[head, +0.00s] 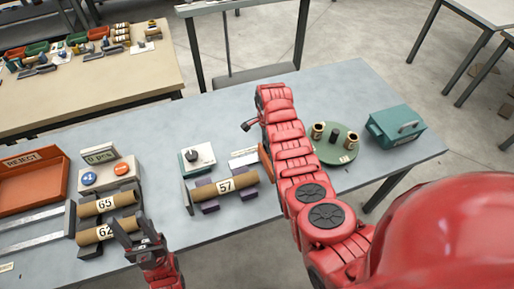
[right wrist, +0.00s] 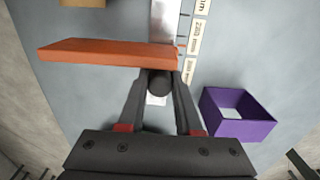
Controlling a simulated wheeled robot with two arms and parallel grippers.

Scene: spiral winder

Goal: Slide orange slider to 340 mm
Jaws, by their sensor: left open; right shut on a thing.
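The orange slider (right wrist: 105,53) is a flat slab across a pale metal rail (right wrist: 164,22) in the right wrist view. A scale strip with mm labels (right wrist: 193,38) runs along the rail; its numbers are too small to read surely. My right gripper (right wrist: 158,82) is shut on the slider's dark round knob (right wrist: 159,83), on the near side of the slab. In the head view a bit of the orange slider (head: 265,162) shows beside my red right arm, which hides the right gripper and most of the rail. My left gripper (head: 132,226) is open and empty by the tube marked 62.
Tubes marked 65 (head: 107,203), 62 (head: 106,231) and 57 (head: 226,186) lie on the table. A dial box (head: 198,158), orange reject tray (head: 30,183), green round plate (head: 338,153) and teal box (head: 397,128) surround them. A hollow purple block (right wrist: 238,113) stands right of my right gripper.

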